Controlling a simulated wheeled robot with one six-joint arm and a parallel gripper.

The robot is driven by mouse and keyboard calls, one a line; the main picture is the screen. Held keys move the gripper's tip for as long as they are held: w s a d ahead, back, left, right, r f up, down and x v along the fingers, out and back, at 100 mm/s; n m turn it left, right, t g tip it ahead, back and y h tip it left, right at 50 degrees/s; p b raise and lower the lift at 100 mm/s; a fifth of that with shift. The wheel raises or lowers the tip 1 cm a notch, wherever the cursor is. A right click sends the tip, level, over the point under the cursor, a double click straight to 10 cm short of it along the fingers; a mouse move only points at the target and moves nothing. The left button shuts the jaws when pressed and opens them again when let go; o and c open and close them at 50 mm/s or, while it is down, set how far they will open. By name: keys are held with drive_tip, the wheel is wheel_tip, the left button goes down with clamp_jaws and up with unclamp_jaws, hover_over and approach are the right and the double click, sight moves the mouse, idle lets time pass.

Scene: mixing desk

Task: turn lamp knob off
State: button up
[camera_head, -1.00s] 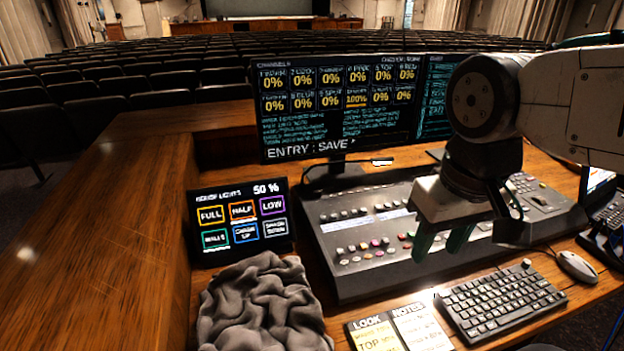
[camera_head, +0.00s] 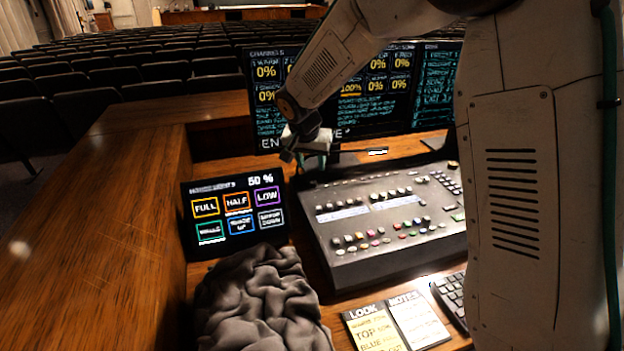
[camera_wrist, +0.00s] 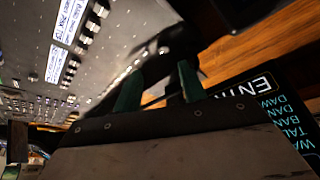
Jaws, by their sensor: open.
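A small desk lamp stands at the back left edge of the mixing desk. Its lit white head (camera_head: 377,152) shows in the head view, over the desk's back edge. My gripper (camera_head: 314,162) is at the lamp's left end, in front of the monitor, and hides most of its stem and base. I cannot make out the knob. In the wrist view my gripper (camera_wrist: 158,84) has its two green fingers apart. A dark part, perhaps of the lamp, is by the fingertips; I cannot tell whether they touch it. Nothing is seen held.
The mixing desk (camera_head: 390,215) lies right of my gripper. The monitor (camera_head: 262,115) stands behind it. A touch panel (camera_head: 236,213) and grey cloth (camera_head: 258,300) are nearer, with note cards (camera_head: 375,328) and a keyboard (camera_head: 452,298) at the front. Bare wood (camera_head: 110,240) lies left.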

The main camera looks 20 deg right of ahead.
sight(313, 182)
drive_tip(key=x, duration=0.8)
drive_tip(key=shift+w+a+f, duration=0.15)
drive_tip(key=shift+w+f, duration=0.1)
drive_tip(key=shift+w, duration=0.1)
clamp_jaws()
